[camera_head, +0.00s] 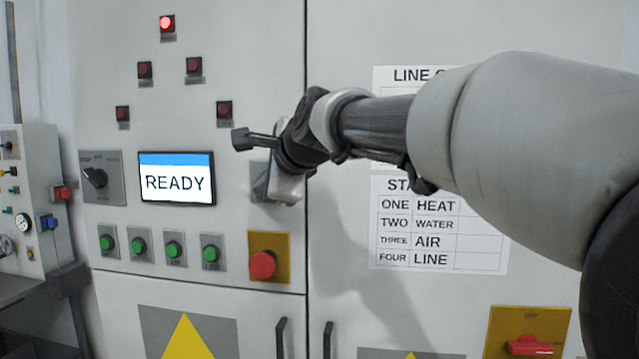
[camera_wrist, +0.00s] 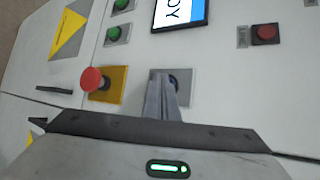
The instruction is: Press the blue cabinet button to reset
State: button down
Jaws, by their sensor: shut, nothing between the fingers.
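The blue button (camera_wrist: 174,81) shows only as a dark blue sliver on its grey plate (camera_wrist: 186,95) in the wrist view, mostly hidden behind my fingers. My gripper (camera_wrist: 161,80) is shut and empty, its fingertips in front of the button. Whether they touch it I cannot tell. In the head view my gripper (camera_head: 268,188) is at the cabinet face, right of the screen, and hides the button; an edge of the grey plate (camera_head: 257,172) shows. The screen (camera_head: 176,182) reads READY.
A red mushroom button (camera_head: 262,265) on a yellow plate sits just below my gripper. Green buttons (camera_head: 174,250) line the row to its left. A rotary switch (camera_head: 96,178) is at the left. Red lamps (camera_head: 167,23) are above, the top one lit. Door handles (camera_head: 281,338) stick out below.

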dwell(0.5)
jog(key=shift+s, duration=0.75)
jog(key=s, duration=0.5)
jog(key=shift+a, duration=0.2)
dwell(0.4)
